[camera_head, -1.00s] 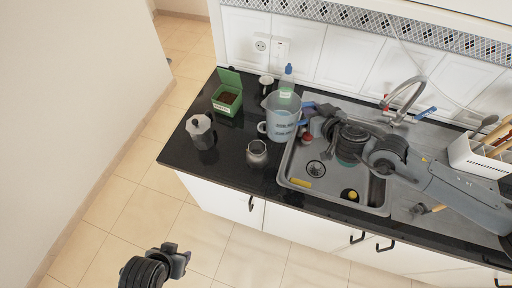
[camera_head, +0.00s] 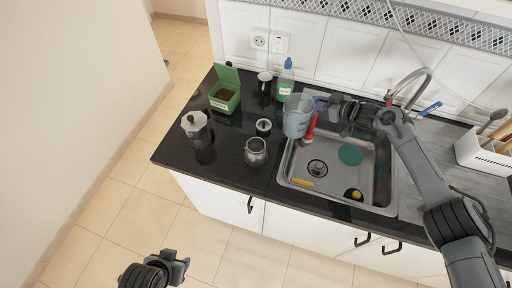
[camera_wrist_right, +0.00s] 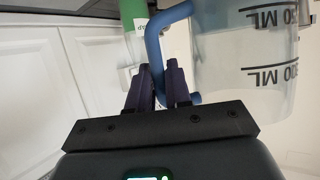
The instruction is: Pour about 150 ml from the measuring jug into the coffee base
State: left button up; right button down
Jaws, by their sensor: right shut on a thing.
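The clear measuring jug (camera_head: 297,117) is near the sink's left back corner. My right gripper (camera_head: 322,106) is shut on its blue handle; the right wrist view shows the fingers (camera_wrist_right: 157,88) at the handle (camera_wrist_right: 154,50) and the marked jug wall (camera_wrist_right: 265,65). The jug looks close to upright; its liquid level is unclear. The open metal coffee base (camera_head: 256,151) stands upright on the black counter, in front and left of the jug, apart from it. My left gripper (camera_head: 178,262) is low over the floor, away from the counter; its jaw opening is unclear.
A small round metal part (camera_head: 263,126) sits between jug and coffee base. The sink (camera_head: 330,184) is right; a red-handled thing (camera_head: 311,126) is beside the jug.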

jog(key=shift+s+a+f+b, duration=0.15)
jog(key=shift+f, duration=0.75)
jog(key=shift+s+a+f+b, duration=0.15)
jog(key=shift+f, duration=0.75)
